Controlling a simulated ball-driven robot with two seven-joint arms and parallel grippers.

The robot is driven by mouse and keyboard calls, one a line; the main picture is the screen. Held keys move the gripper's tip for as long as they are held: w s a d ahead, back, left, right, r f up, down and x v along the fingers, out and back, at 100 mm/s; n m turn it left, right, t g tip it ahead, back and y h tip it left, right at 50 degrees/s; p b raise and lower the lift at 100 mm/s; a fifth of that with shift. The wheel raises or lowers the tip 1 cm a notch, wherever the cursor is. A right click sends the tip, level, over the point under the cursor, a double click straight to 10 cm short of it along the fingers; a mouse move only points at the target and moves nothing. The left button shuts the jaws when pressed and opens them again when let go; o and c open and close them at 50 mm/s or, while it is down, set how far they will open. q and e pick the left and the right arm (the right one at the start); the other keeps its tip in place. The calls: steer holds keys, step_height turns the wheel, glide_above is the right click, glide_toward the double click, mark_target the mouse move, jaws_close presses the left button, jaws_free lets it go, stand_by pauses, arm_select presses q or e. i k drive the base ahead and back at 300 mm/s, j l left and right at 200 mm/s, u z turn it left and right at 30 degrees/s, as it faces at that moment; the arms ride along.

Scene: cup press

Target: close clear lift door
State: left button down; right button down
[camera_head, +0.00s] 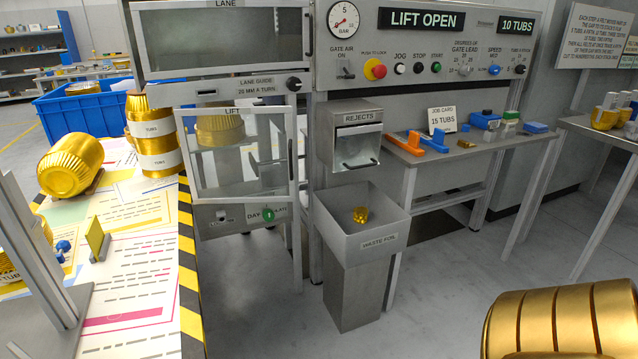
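The clear lift door (236,112) is a grey-framed see-through panel marked LIFT, at the left of the press. Its dark upright handle (291,158) is on the right side. The door appears to stand out from the press front, but its exact angle is hard to tell. The display (421,20) above reads LIFT OPEN. A gold shape (219,130) shows through the upper left of the panel. Neither of my grippers can be made out in this view.
A waste foil bin (371,243) holding a gold scrap stands right of the door, below the rejects flap (358,148). A striped-edge table (187,250) with gold tubs (153,130) is at left. A large gold ribbed object (560,320) fills the lower right corner.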

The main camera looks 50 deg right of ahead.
mark_target(178, 113)
steer(key=k+z, duration=0.2)
steer(key=z, duration=0.25)
steer(key=k+l+z, duration=0.1)
steer(key=z, duration=0.3)
steer(key=k+l+z, duration=0.2)
steer(key=z, duration=0.25)
steer(key=i+z, duration=0.4)
steer(key=i, duration=0.15)
steer(key=i+j+z, duration=0.4)
steer(key=i+l, duration=0.1)
